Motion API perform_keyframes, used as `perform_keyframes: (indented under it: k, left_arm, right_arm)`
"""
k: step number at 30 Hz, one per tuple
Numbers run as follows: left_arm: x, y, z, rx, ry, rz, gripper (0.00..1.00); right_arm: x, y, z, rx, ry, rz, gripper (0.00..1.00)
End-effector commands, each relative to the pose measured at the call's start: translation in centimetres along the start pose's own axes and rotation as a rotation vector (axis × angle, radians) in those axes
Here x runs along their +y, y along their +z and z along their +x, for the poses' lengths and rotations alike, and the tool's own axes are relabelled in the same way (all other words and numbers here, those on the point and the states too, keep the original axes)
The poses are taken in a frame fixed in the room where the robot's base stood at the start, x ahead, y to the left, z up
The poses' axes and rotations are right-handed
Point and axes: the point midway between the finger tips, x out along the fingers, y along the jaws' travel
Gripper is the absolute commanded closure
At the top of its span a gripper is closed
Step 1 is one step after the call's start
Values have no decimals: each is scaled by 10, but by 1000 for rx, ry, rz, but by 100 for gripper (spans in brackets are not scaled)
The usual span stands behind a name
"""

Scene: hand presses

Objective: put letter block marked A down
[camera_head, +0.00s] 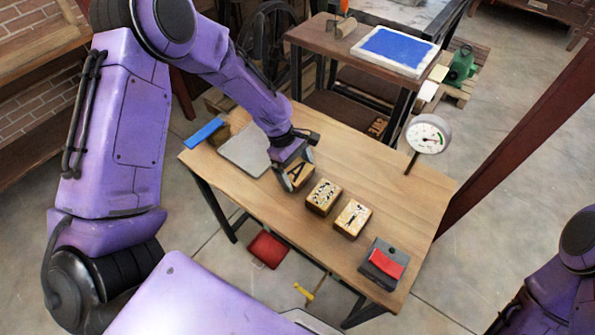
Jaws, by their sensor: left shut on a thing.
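The letter block marked A (298,174) is a wooden block with a dark A on its top face. My left gripper (291,168) is shut on it, near the front edge of the wooden table (390,165). I cannot tell whether the block touches the table top. To its right, two more wooden blocks with dark markings stand in a row: a middle block (323,196) and a right block (352,218). A gap shows between the A block and the middle block. My right arm shows at the lower right edge, but its gripper is out of view.
A grey plate (247,150) and a blue strip (204,132) lie at the table's left. A round gauge (428,134) stands at the back edge. The table behind the blocks is clear.

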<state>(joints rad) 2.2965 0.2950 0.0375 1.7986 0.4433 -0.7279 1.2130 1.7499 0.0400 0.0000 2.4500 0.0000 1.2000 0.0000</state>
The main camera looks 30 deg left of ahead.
Motion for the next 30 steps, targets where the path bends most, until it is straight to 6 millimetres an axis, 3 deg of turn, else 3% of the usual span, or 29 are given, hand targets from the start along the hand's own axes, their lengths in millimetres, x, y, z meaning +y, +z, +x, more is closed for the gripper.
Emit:
perform_keyframes:
  k: [12, 13, 14, 23, 30]
  left_arm:
    - [0, -4, 10, 0, 2, 0, 45]
    - [0, -4, 11, 0, 2, 0, 2]
    - [0, -4, 10, 0, 2, 0, 0]
    - [1, -3, 2, 1, 5, 0, 0]
    - [1, -3, -55, 1, 8, 1, 0]
  right_arm:
    - [0, -1, -1, 0, 0, 0, 100]
    - [0, -1, -1, 0, 0, 0, 100]
    - [0, -1, -1, 0, 0, 0, 100]
    - [0, 0, -1, 0, 0, 0, 100]
    - [0, -1, -2, 0, 0, 0, 100]
